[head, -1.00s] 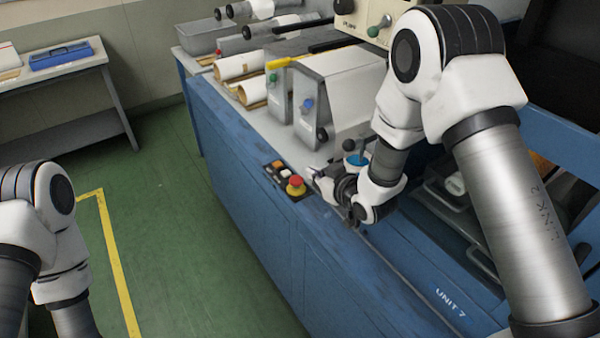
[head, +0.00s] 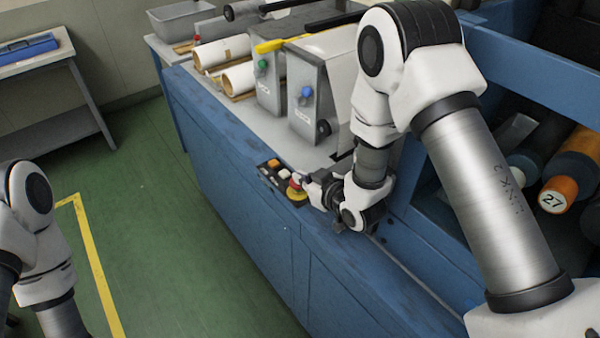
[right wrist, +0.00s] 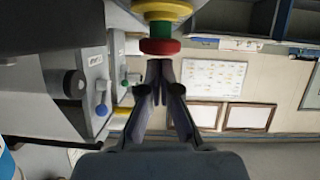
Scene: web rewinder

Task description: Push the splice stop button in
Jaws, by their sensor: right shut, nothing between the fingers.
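A red mushroom button with a yellow collar (head: 297,194), which fits the splice stop button, sits at the near end of a small dark control panel (head: 272,178) on the blue machine's top edge. Its label cannot be read. My right gripper (head: 311,188) is at the button's right side and partly covers it. In the right wrist view the button's red head (right wrist: 159,46) is just beyond the closed, empty fingertips (right wrist: 160,64). Contact cannot be told. My left arm shows at the left edge, with its gripper out of view.
Orange and pale buttons share the panel. Grey housings with green (head: 262,65) and blue (head: 306,92) knobs stand behind it, near white rolls (head: 222,52). An open bay with rolls (head: 558,194) lies at right. Green floor is clear at left.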

